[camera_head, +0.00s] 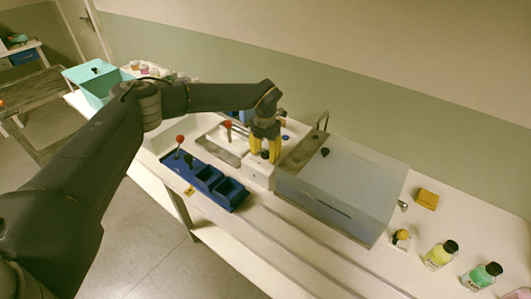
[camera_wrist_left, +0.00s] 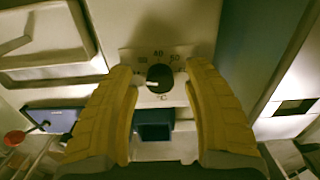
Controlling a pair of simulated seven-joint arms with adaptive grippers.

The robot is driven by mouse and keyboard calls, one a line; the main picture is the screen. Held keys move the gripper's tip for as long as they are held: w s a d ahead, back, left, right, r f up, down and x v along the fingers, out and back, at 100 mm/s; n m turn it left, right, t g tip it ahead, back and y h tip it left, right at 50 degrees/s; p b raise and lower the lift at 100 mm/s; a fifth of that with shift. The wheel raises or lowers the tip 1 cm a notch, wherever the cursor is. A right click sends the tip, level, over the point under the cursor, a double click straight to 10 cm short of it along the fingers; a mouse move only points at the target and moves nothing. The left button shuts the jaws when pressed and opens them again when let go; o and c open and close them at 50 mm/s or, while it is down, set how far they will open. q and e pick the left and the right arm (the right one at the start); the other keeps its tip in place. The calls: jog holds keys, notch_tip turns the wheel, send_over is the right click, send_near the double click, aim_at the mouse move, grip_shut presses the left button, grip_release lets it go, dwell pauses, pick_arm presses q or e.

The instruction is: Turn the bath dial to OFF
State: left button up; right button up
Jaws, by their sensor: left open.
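In the head view my left gripper (camera_head: 264,153) points down over the white dial housing (camera_head: 257,175), beside the large grey bath box (camera_head: 345,188). The fingers partly hide the dial there. My right gripper is not in view.
A blue compartment tray (camera_head: 209,180) lies in front of the housing. Red-topped levers (camera_head: 180,139) stand to the left. A yellow block (camera_head: 427,199), a yellow bottle (camera_head: 440,256) and a green bottle (camera_head: 481,277) are at the right. A teal bin (camera_head: 95,82) is far left.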

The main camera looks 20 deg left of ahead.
aim_at(266, 153)
pick_arm(q)
notch_tip(266, 153, up, 12)
dwell(0.6)
